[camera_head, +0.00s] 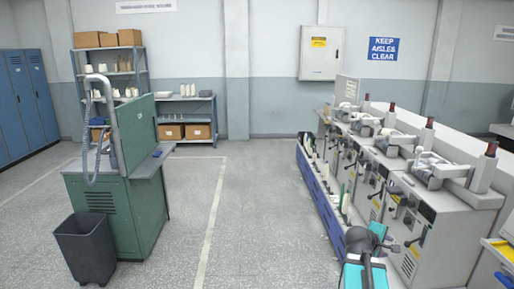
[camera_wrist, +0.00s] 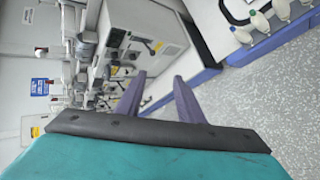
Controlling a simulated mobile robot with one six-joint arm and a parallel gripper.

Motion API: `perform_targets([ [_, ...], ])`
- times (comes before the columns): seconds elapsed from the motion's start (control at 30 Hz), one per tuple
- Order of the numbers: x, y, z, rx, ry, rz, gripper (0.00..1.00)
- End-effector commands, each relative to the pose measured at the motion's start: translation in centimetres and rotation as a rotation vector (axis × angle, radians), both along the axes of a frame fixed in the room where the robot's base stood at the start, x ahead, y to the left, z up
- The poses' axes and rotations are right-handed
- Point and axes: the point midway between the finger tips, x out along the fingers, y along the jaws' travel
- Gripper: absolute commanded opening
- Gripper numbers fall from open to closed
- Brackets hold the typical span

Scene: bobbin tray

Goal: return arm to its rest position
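My gripper (camera_wrist: 160,78) shows in the wrist view as two purple fingers standing apart with a clear gap. It is open and nothing is held between the fingers. Beyond them, in the tilted wrist view, are the winding machine (camera_wrist: 140,32) and its blue base. In the head view my teal arm is at the bottom right, close beside the row of winding machines (camera_head: 432,252). The fingertips cannot be made out clearly there.
A blue tray ledge (camera_head: 322,196) with bobbins runs along the machines' front. In the wrist view several bobbins (camera_wrist: 259,20) stand at the upper right. A green cabinet (camera_head: 146,205) and a dark bin (camera_head: 86,250) are at left. The floor between is clear.

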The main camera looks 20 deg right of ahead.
Motion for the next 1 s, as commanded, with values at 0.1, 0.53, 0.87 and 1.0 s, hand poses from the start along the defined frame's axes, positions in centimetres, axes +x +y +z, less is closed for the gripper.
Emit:
perform_targets([
  [0.1, 1.4, 3.2, -4.5, 0.055, 0.035, 0.037, 0.34],
  [0.53, 2.8, 14.9, -18.9, 0.246, 0.156, 0.116, 0.34],
  [0.87, 0.2, 23.9, -29.0, 0.394, 0.261, 0.125, 0.34],
  [1.0, -1.8, 27.6, -32.9, 0.453, 0.308, 0.114, 0.34],
])
